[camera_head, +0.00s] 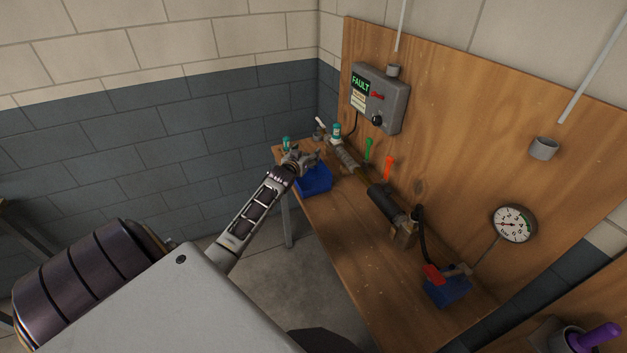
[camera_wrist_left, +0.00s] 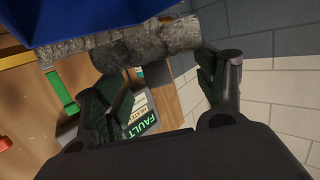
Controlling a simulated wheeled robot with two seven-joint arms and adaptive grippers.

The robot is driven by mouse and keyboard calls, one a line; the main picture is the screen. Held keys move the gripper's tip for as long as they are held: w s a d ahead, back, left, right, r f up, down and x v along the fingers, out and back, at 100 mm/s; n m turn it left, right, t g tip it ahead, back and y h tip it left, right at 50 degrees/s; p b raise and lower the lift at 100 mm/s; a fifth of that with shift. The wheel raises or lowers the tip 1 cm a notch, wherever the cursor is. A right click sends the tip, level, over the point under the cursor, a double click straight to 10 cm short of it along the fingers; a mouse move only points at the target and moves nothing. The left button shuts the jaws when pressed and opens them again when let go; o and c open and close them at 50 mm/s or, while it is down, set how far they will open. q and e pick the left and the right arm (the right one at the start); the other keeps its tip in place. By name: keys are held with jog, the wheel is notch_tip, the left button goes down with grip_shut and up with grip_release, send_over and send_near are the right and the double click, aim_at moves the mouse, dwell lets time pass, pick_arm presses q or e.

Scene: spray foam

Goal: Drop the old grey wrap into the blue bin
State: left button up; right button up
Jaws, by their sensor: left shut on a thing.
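In the left wrist view, my gripper (camera_wrist_left: 170,62) is shut on the old grey wrap (camera_wrist_left: 150,43), a rough, mottled grey piece between the fingertips. The blue bin (camera_wrist_left: 75,15) fills the upper left there, right beside the wrap. The wrap's far side is hidden, and whether it touches the bin I cannot tell. In the head view the wrap is too small to tell from the gripper. My right gripper is not in view.
A pipe (camera_head: 383,203) with a black sleeve runs along the wooden bench (camera_head: 350,260). A grey FAULT box (camera_head: 380,98) and a gauge (camera_head: 514,224) hang on the board.

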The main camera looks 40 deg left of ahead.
pick_arm(q)
jog(key=shift+f+b, duration=1.35)
jog(key=shift+f, duration=0.25)
jog(key=o, duration=1)
jog(key=shift+c, duration=0.2)
jog(key=shift+s+d, duration=0.1)
jog(key=shift+s, duration=0.05)
jog(key=shift+s+d, duration=0.15)
jog(key=shift+s, duration=0.25)
jog(key=v, duration=1)
jog(key=shift+s+r, duration=0.25)
jog(key=shift+s, duration=0.1)
jog(key=shift+d, duration=0.15)
